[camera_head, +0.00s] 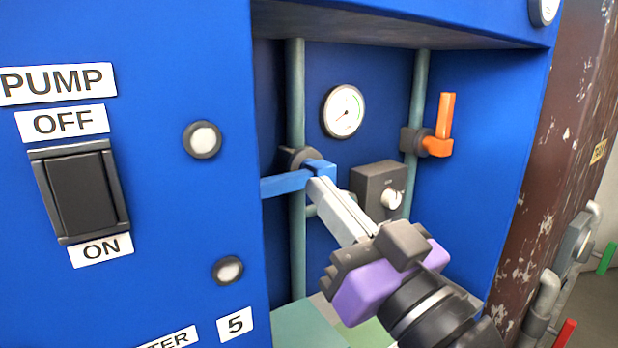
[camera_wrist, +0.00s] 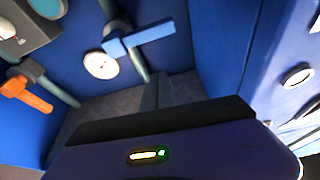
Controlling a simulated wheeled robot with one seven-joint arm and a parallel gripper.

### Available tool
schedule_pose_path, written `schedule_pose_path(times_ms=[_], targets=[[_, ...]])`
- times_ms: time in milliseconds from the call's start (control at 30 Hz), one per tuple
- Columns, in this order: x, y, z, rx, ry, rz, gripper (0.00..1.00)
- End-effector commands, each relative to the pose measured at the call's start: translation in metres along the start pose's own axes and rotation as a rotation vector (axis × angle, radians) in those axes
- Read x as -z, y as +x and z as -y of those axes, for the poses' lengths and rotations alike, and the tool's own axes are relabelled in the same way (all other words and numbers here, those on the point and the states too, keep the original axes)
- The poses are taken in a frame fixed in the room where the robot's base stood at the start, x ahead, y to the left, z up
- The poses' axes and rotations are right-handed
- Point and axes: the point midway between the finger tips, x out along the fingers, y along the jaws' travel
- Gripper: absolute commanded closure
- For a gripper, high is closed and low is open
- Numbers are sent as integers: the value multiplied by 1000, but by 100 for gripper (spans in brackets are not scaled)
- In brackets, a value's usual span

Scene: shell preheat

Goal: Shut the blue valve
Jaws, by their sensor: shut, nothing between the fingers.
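The blue valve (camera_head: 285,183) is on the left vertical pipe inside the recess of the blue panel. Its handle lies about horizontal, across the pipe, and points left. In the wrist view, the blue valve handle (camera_wrist: 147,35) shows at the upper middle. My gripper (camera_head: 322,186) is shut and empty, with its pale fingers reaching up and left into the recess. The fingertips are right at the pivot end of the blue handle, just below it; I cannot tell whether they touch. The fingers are not clear in the wrist view.
An orange valve (camera_head: 442,130) with its handle up is on the right pipe (camera_head: 417,85). A gauge (camera_head: 343,111) and a grey box with a knob (camera_head: 378,188) sit between the pipes. The recess walls bound the space. A pump switch (camera_head: 82,190) is on the panel at left.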

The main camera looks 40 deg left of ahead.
Motion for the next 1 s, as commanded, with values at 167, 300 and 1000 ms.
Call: schedule_pose_path(times_ms=[167,300,1000], targets=[[0,-7,0,0,0,1,100],[0,-7,0,0,0,0,100],[38,-41,-37,-167,-38,-209,100]])
